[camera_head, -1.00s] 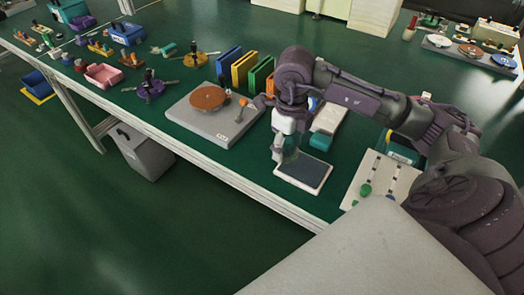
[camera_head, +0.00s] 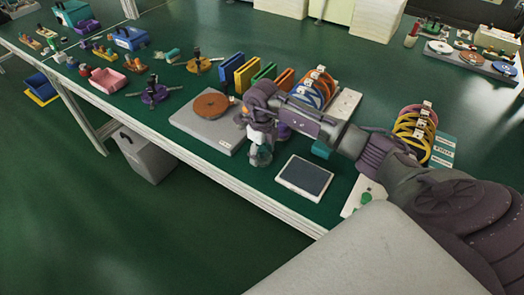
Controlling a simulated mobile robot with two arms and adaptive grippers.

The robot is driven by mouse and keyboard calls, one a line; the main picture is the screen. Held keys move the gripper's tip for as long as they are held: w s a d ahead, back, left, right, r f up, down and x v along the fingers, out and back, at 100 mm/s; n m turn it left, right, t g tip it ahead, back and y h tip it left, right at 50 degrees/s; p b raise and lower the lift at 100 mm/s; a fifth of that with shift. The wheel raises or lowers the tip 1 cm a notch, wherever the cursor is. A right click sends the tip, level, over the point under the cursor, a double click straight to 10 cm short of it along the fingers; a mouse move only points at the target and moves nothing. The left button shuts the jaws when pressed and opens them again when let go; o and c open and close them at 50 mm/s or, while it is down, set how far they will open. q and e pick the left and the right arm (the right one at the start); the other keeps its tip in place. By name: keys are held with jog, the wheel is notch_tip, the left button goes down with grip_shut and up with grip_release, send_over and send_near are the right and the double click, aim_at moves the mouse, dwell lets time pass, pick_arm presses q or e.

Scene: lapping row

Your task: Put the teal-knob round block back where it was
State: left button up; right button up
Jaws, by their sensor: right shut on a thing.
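My right gripper (camera_head: 260,157) hangs pointing down just right of the grey lapping base with the copper disc (camera_head: 211,104), near the table's front edge. It is shut on a small grey-green thing between its fingers, apparently the teal-knob round block; its outline and knob are too blurred to make out. A dark pad with a white border (camera_head: 305,177) lies on the table to the right of the gripper, apart from it. A teal piece (camera_head: 321,148) shows partly behind my right arm. My left gripper is not in view.
Blue, yellow, green and orange upright plates (camera_head: 245,74) stand behind the lapping base. Racks of coloured rings (camera_head: 414,127) stand behind my arm. A plate with green knobs (camera_head: 364,198) is partly hidden at the right. Knobbed tools and bins (camera_head: 108,79) fill the left table.

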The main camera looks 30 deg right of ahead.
aim_at(262, 149)
jog(key=shift+f, duration=0.1)
jog(key=shift+f, duration=0.15)
jog(key=o, duration=1.5)
jog(key=shift+o, duration=0.2)
jog(key=shift+r, duration=0.65)
notch_tip(262, 149, up, 11)
jog(key=b, duration=0.1)
jog(key=shift+a, duration=0.1)
